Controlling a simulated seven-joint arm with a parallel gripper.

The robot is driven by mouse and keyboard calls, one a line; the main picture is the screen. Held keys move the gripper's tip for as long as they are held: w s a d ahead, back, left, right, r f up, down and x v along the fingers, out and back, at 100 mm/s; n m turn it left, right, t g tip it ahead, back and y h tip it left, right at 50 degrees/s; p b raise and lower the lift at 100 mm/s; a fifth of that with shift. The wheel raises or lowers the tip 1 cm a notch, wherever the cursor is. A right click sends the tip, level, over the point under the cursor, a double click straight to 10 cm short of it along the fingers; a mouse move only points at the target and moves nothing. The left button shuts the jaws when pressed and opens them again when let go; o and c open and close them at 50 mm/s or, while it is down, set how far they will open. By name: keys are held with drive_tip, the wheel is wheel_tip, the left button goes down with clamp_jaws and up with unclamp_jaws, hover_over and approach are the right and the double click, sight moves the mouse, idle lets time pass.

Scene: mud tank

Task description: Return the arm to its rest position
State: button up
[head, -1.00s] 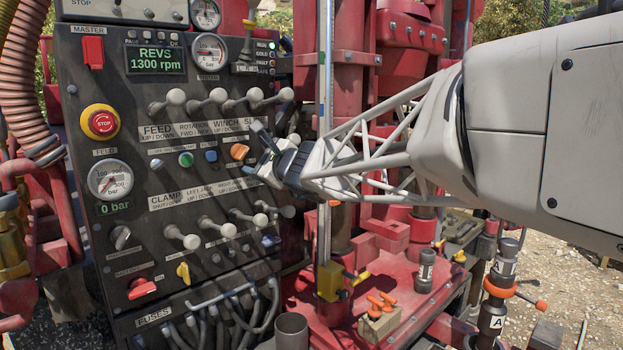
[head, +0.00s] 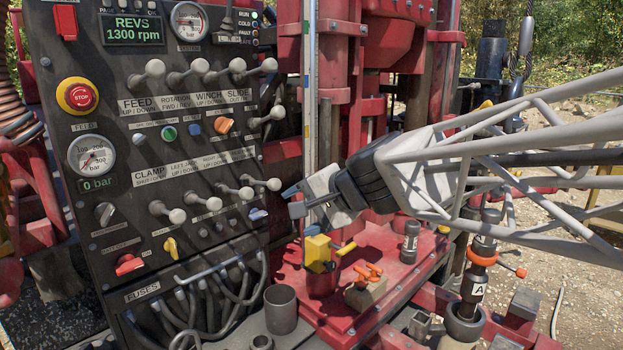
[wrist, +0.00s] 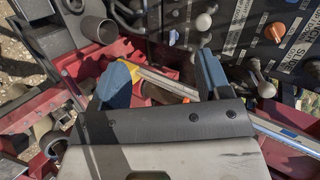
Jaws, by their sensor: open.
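My gripper (head: 294,203) is open and empty in the head view. Its blue-tipped jaws point left toward the lower right side of the black control panel (head: 110,235), apart from the levers. In the wrist view the two blue fingertips of my gripper (wrist: 165,80) stand apart with nothing held between them. Behind them are the pale upright rod and a yellow block. My white lattice arm reaches in from the right of the head view.
The panel carries several grey-knobbed levers, a red stop button (head: 78,96) and a gauge (head: 91,155). Orange-handled parts (head: 369,271) and a grey cup (head: 281,309) are below. Gravel is open at right.

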drive_tip(key=s+d+f+n+g+h, duration=0.2)
drive_tip(key=s+d+f+n+h, duration=0.1)
drive_tip(key=s+d+f, duration=0.4)
drive_tip(key=s+d+f+n+g+h, duration=0.1)
drive_tip(key=s+d+f+n+h, duration=0.2)
drive_tip(key=s+d, duration=0.9)
wheel_tip(320, 180, down, 4)
drive_tip(key=s+h, duration=0.2)
drive_tip(key=h, duration=0.1)
drive_tip(key=shift+s+d+f+g, duration=0.2)
drive_tip(key=shift+d+g, duration=0.15)
drive_tip(key=shift+g, duration=0.05)
idle(2.3)
